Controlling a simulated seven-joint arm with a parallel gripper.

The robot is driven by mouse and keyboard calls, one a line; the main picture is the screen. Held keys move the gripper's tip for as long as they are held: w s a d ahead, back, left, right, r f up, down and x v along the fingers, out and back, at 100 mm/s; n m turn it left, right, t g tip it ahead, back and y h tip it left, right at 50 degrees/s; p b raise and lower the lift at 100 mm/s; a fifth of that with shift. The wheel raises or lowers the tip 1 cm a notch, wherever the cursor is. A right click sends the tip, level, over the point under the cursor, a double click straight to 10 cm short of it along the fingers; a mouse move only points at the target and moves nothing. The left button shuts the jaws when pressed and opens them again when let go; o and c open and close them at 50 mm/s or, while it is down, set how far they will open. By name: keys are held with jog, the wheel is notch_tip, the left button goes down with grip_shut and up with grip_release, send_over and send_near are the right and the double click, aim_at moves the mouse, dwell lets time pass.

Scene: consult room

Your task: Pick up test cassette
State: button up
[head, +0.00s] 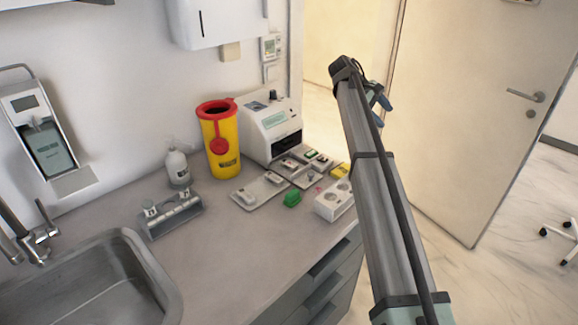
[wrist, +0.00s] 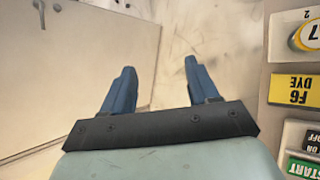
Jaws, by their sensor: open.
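My gripper (head: 382,112) is at the end of my raised arm, to the right of the counter in the head view. In the wrist view its two blue fingers (wrist: 160,80) are apart with nothing between them, over pale floor.
A yellow sharps bin (head: 222,150), a white analyser (head: 272,122), a bottle (head: 177,168) and a vial rack (head: 172,212) stand on the counter. The sink (head: 100,285) is at left.

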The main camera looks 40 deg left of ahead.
jog(key=s+a+f+g+y, duration=0.2)
jog(key=s+a+g+y, duration=0.15)
jog(key=s+a, duration=0.65)
jog(key=n+g+y, duration=0.2)
jog(key=g+y, duration=0.1)
send_over(293, 165)
jog(key=f, duration=0.7)
jog(key=shift+w+a, duration=0.25)
jog(key=shift+s+d+f, duration=0.1)
jog(key=shift+d+f, duration=0.05)
jog(key=shift+f, duration=0.65)
jog(key=shift+s+d+f, duration=0.1)
jog(key=shift+f, duration=1.8)
jog(key=shift+c, duration=0.2)
grip_shut()
